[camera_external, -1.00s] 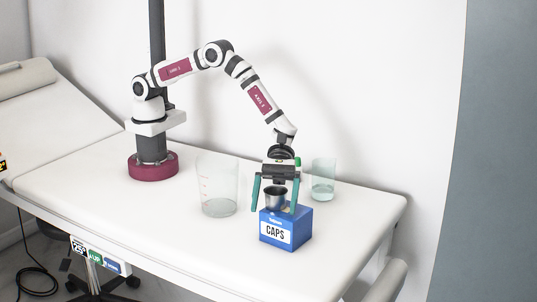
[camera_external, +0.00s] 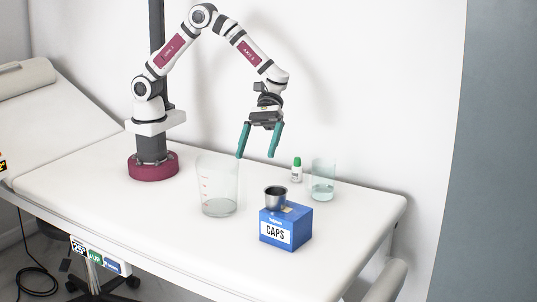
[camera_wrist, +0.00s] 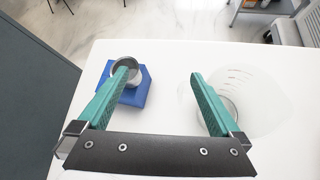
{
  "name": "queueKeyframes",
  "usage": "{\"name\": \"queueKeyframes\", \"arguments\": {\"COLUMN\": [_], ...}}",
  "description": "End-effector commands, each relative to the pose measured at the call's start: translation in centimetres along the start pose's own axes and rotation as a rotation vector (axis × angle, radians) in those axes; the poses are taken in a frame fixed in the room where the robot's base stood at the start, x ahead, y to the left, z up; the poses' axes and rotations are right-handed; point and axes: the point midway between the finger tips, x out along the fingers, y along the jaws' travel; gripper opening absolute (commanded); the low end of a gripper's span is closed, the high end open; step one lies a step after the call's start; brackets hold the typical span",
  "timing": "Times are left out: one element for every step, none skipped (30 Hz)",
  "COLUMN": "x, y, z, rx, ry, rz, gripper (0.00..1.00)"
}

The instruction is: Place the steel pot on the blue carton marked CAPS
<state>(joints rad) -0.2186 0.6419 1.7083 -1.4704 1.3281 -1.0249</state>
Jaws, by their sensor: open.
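The steel pot (camera_external: 275,198) stands upright on top of the blue carton marked CAPS (camera_external: 299,229), toward its back left edge. In the wrist view the pot (camera_wrist: 131,66) shows on the carton (camera_wrist: 136,96), partly hidden behind my left finger. My gripper (camera_external: 257,155) is open and empty, above and to the left of the pot and apart from it. Its two teal fingers also show in the wrist view (camera_wrist: 160,73), spread wide with nothing between them.
A large clear beaker with red marks (camera_external: 218,190) stands left of the carton, below my gripper. A small white bottle with a green cap (camera_external: 297,170) and a greenish glass (camera_external: 323,181) stand behind the carton. The white table (camera_external: 180,210) is clear at its front left.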

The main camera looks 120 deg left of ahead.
Motion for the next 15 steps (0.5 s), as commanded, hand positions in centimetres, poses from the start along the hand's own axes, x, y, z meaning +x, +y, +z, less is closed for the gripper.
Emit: {"name": "queueKeyframes", "arguments": {"x": [-1.4, -2.5, -4.1, -5.4, -6.8, -8.7, -10.2, -11.6, -13.3, -14.4, -15.4, -16.4, -17.0, -17.5, -17.9], "y": [-3.3, -5.9, -9.6, -12.4, -15.1, -18.5, -20.9, -22.9, -25.1, -26.5, -27.5, -28.6, -29.2, -29.6, -29.9], "z": [2.4, 3.5, 4.5, 4.9, 5.1, 4.8, 4.4, 3.9, 3.0, 2.4, 1.8, 1.0, 0.6, 0.3, 0.0], "rx": [0.2, 0.349, 0.555, 0.709, 0.861, 1.054, 1.189, 1.31, 1.452, 1.541, 1.616, 1.691, 1.734, 1.766, 1.794], "ry": [0.061, 0.105, 0.161, 0.2, 0.236, 0.278, 0.305, 0.328, 0.352, 0.366, 0.376, 0.384, 0.388, 0.391, 0.393], "rz": [-0.084, -0.156, -0.261, -0.345, -0.432, -0.554, -0.647, -0.738, -0.854, -0.933, -1.004, -1.084, -1.132, -1.17, -1.205], "gripper": [1.0, 1.0, 1.0, 1.0, 1.0, 1.0, 1.0, 1.0, 1.0, 1.0, 1.0, 1.0, 1.0, 1.0, 1.0]}}
